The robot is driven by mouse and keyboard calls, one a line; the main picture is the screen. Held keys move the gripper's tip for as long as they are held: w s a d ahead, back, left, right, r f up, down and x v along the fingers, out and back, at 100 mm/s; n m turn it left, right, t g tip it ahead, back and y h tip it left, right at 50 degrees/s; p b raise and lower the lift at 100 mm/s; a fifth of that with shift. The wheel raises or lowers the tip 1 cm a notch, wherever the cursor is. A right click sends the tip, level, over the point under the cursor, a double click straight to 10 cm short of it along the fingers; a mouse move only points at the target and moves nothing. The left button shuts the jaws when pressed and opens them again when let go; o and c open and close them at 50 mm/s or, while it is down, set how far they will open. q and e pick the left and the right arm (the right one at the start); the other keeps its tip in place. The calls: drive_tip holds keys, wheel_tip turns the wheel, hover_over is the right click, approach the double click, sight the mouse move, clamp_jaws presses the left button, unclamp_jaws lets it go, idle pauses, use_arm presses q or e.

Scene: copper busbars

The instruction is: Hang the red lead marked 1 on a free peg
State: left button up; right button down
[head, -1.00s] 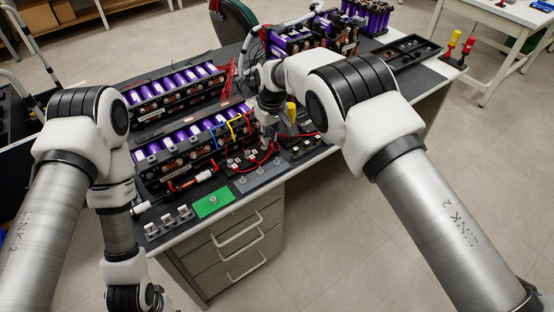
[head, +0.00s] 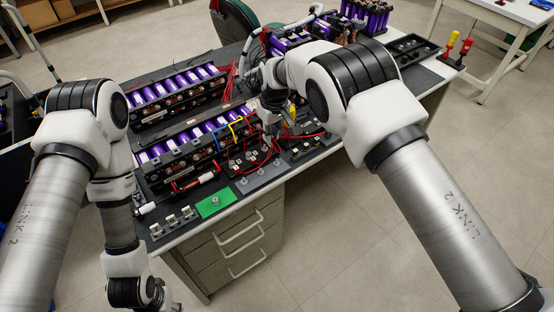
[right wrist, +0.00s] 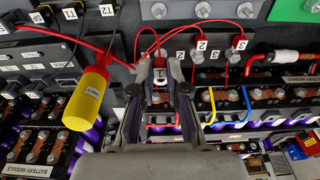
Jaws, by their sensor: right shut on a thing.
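In the right wrist view, my right gripper (right wrist: 160,85) is shut on the end of the red lead marked 1 (right wrist: 159,63). Its label faces the camera between the fingertips, and its red wire arcs upward from there. Pegs (right wrist: 158,11) (right wrist: 245,10) stand on a grey strip at the top of that view, apart from the gripper. In the head view the grey strip (head: 262,178) lies at the bench's front edge. My right gripper (head: 273,116) is over the bench behind it, largely hidden by its own wrist. My left gripper (head: 162,297) is low at the bottom edge, its fingers unclear.
Other red leads marked 2 (right wrist: 201,46) and 3 (right wrist: 239,44) sit close beside the gripper. A yellow-handled tool (right wrist: 89,96) is left of it. Battery modules (head: 180,90) fill the bench behind. A green pad (head: 215,202) lies left of the strip.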

drive_tip(key=s+d+p, duration=0.1)
drive_tip(key=s+d+f+p, duration=0.1)
drive_tip(key=s+p, duration=0.1)
drive_tip(key=s+d+p, duration=0.1)
drive_tip(key=p, duration=0.1)
drive_tip(key=shift+s+f, duration=0.2)
drive_tip(key=shift+s, duration=0.2)
wheel_tip(320, 180, down, 4)
drive_tip(key=b, duration=0.3)
drive_tip(key=shift+w+r, duration=0.1)
drive_tip(key=shift+r, duration=0.35)
drive_tip(key=shift+r+p, duration=0.2)
drive_tip(key=shift+p, duration=0.3)
use_arm(q)
wheel_tip(320, 180, up, 5)
drive_tip(key=shift+s+f, duration=0.1)
drive_tip(key=shift+f, duration=0.1)
drive_tip(key=shift+f, duration=0.1)
use_arm(e)
drive_tip(key=shift+f, duration=0.25)
